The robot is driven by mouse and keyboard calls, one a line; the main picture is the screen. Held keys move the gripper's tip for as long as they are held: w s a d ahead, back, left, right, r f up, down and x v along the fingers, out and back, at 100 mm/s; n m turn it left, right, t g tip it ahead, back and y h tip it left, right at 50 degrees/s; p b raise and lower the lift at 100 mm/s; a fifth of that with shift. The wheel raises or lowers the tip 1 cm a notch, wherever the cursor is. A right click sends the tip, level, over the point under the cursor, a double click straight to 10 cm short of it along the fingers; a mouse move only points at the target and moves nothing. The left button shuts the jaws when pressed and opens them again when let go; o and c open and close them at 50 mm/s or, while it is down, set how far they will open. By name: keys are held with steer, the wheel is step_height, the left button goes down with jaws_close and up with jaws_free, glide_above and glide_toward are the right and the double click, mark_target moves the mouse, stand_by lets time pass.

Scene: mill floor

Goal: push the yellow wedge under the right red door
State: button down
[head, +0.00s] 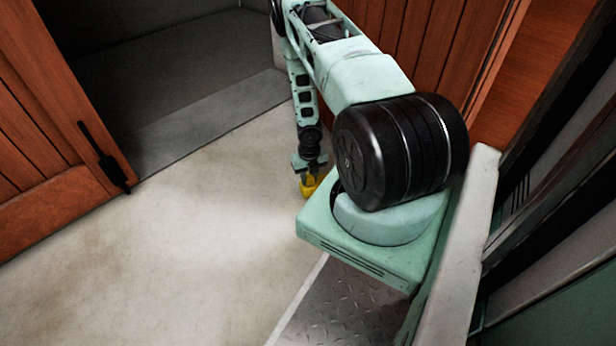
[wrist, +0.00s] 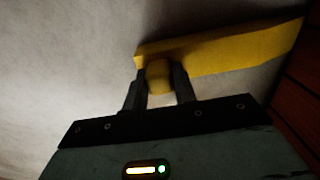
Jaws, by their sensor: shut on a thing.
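The yellow wedge (head: 309,187) is low at the floor in the head view, mostly hidden behind my arm. In the wrist view the wedge (wrist: 225,50) runs from the middle to the upper right. My gripper (wrist: 159,75) is shut on the rounded yellow knob on the wedge's side, one finger on each side of it. The right red door (head: 430,45) stands behind my arm in the head view, its lower edge hidden. Reddish boards of a door (wrist: 300,110) show at the wrist view's right edge, near the wedge's far end. I cannot tell whether the wedge touches the door.
The left red door (head: 45,130), with a black bolt (head: 105,160), stands at the left. A grey doorway threshold (head: 205,120) lies between the doors. The pale floor (head: 180,250) is clear at left and centre.

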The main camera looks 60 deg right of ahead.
steer(key=shift+s+d, duration=0.35)
stand_by(0.4)
steer(key=c, duration=1.1)
jaws_free()
steer(key=shift+o, duration=0.2)
step_height(320, 180, up, 17)
steer(key=p, duration=1.2)
steer(key=shift+r, duration=0.15)
